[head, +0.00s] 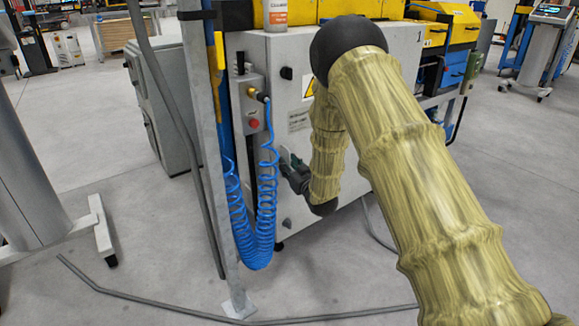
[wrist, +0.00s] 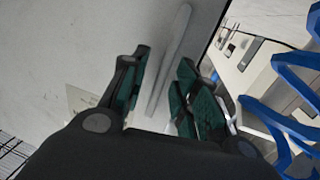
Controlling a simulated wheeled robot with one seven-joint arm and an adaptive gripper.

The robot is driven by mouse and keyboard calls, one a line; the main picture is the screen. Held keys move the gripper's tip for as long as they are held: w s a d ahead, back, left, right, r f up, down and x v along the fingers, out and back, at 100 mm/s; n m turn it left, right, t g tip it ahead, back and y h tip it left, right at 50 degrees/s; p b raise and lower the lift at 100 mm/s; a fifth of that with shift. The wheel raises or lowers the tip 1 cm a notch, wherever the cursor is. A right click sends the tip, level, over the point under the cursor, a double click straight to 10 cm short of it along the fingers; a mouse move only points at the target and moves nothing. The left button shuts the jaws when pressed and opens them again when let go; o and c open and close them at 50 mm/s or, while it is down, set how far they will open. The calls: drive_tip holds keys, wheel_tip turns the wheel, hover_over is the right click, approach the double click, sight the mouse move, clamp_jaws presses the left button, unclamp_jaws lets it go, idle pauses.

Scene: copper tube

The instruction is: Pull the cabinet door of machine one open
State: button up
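The grey cabinet door (head: 292,211) of the machine stands in the middle of the head view, largely behind my arm. It looks flush with the cabinet, though much of it is covered. My gripper (head: 291,168) is at the door's left part, close to its face. In the wrist view, a long pale handle bar (wrist: 172,62) runs along the grey door face (wrist: 90,45). My gripper (wrist: 160,95) has its green-padded fingers apart, one on each side of the bar's near end. I cannot tell whether either pad touches the bar. The handle is hidden in the head view.
A blue coiled hose (head: 266,225) hangs just left of my gripper and also shows at the right of the wrist view (wrist: 290,85). A grey upright post (head: 207,150) stands left of it. A control box with a red button (head: 253,123) is above. A dark cable (head: 150,303) crosses the floor.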

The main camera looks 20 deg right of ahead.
drive_tip(key=shift+w, duration=0.3)
drive_tip(key=shift+c, duration=0.4)
clamp_jaws()
